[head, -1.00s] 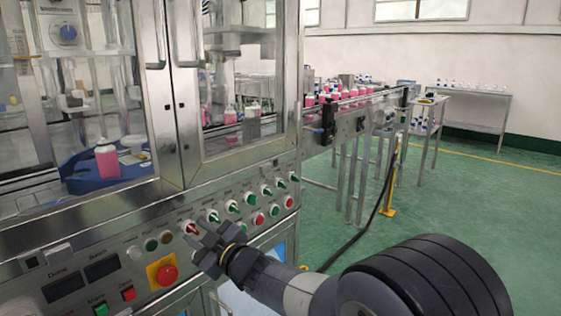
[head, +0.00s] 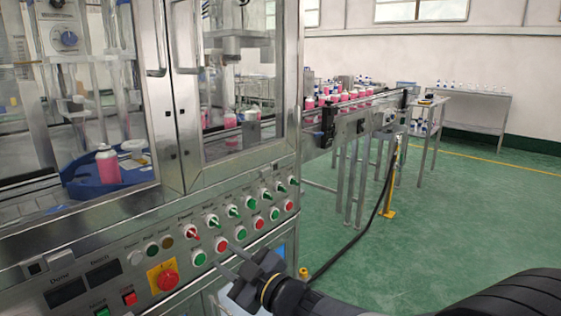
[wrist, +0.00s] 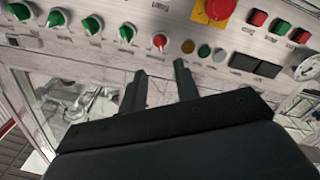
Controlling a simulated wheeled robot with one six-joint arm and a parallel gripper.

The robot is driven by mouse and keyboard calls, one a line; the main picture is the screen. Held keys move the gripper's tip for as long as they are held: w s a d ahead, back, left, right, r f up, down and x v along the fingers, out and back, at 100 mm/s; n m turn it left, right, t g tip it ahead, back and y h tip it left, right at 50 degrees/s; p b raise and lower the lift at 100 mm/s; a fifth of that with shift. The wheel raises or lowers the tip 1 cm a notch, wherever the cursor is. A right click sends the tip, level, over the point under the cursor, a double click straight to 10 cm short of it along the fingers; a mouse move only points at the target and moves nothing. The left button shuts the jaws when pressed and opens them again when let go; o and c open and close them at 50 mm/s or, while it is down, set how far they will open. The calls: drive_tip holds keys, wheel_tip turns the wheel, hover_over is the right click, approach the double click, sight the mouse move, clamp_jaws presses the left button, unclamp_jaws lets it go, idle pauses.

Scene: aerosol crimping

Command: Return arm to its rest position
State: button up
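My gripper (head: 222,258) is at the bottom of the head view, in front of the lower right part of the machine's control panel (head: 130,235). Its two dark fingers are apart with nothing between them. In the wrist view my gripper (wrist: 161,68) also shows open and empty, its fingers pointing toward the panel, with a visible red knob (wrist: 160,42) just above the fingertips. My arm (head: 330,300) reaches in from the lower right corner of the head view. Whether the fingertips touch the panel cannot be told for certain, but they look apart from it.
A red emergency stop (head: 167,279) on a yellow plate and several green and red knobs stick out of the panel. A conveyor (head: 355,112) with pink cans runs out on the right.

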drive_tip(key=b+x, duration=0.1)
drive_tip(key=x, duration=1)
drive_tip(key=m+p, duration=0.5)
drive_tip(key=shift+d+r, duration=0.15)
drive_tip(key=shift+r, duration=0.1)
drive_tip(key=m+p, duration=0.7)
drive_tip(key=p, duration=0.1)
approach(196, 235)
drive_tip(key=shift+s+d+f, duration=0.2)
drive_tip(key=shift+s+d, duration=0.05)
drive_tip(key=shift+d, duration=0.05)
